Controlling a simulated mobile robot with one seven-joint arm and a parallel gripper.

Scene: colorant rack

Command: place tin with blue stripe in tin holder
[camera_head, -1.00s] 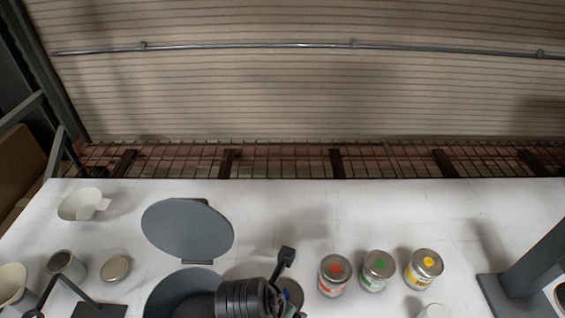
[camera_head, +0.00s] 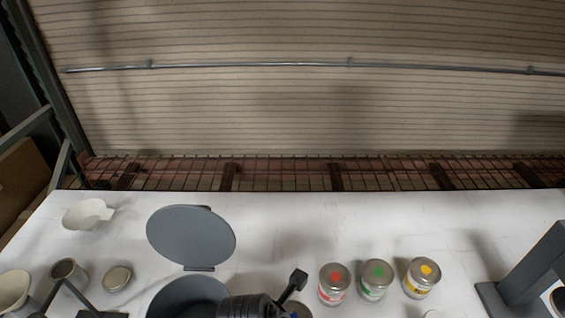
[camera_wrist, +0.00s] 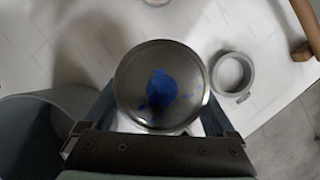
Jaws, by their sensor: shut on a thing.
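The tin with a blue mark on its lid (camera_wrist: 157,85) fills the middle of the wrist view. My gripper (camera_wrist: 160,108) is shut on it, with one finger on each side. A small grey ring (camera_wrist: 243,94), possibly the tin holder, lies to the right of the tin and apart from it in the wrist view. In the head view my dark wrist hides most of the held tin at the bottom edge.
Tins with red (camera_head: 334,284), green (camera_head: 375,279) and yellow (camera_head: 422,278) marks stand right of my arm. A grey bin (camera_head: 188,290) with its lid (camera_head: 191,236) raised is to the left. A grey stand (camera_head: 530,270) is at far right.

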